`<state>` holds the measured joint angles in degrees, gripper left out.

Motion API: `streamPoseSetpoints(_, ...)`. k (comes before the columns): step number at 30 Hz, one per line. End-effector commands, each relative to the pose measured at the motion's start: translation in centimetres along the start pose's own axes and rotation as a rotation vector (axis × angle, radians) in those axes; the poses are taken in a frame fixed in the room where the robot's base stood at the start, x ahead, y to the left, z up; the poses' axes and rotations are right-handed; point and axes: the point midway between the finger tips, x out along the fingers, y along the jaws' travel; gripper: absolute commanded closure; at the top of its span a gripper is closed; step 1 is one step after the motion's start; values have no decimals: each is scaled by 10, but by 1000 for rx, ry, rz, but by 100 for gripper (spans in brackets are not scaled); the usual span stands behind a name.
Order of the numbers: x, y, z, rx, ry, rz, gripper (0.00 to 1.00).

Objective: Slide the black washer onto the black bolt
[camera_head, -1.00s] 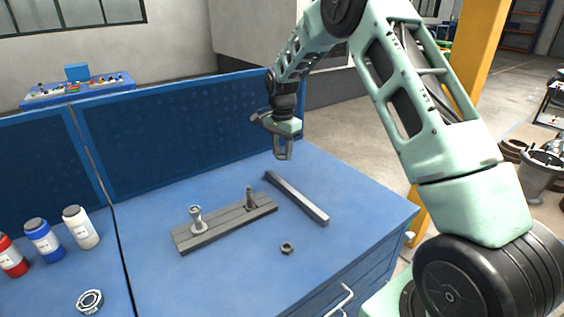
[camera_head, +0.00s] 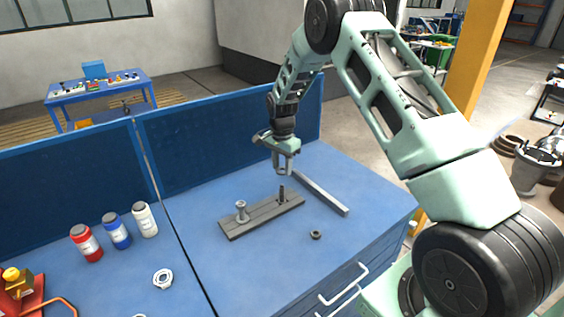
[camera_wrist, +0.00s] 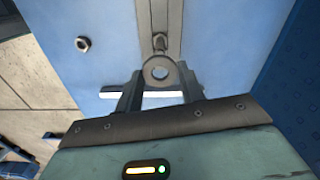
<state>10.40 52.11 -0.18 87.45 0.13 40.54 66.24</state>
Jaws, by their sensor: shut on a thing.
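My gripper (camera_head: 283,171) is shut on the washer (camera_wrist: 148,75), a flat ring that looks grey in the wrist view and is held between the fingertips. In the head view the washer is too small to make out. The black bolt (camera_head: 282,195) stands upright at the right end of a grey plate (camera_head: 262,219). My gripper is just above this bolt. In the wrist view the bolt (camera_wrist: 160,41) shows just beyond the washer's rim, not seen through its hole. The washer appears apart from the bolt.
A silver bolt (camera_head: 241,211) stands at the plate's left end. A long grey bar (camera_head: 322,194) lies right of the plate. A dark nut (camera_head: 316,235) lies in front. Bottles (camera_head: 117,231) and a light ring (camera_head: 163,278) are left. A blue panel (camera_head: 225,137) stands behind.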

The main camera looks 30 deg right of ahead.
Motion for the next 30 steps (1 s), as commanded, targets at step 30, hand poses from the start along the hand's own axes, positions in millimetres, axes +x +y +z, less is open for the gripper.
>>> streamPoseSetpoints(30, 48, 0, 0, 0, 0, -1, 85)
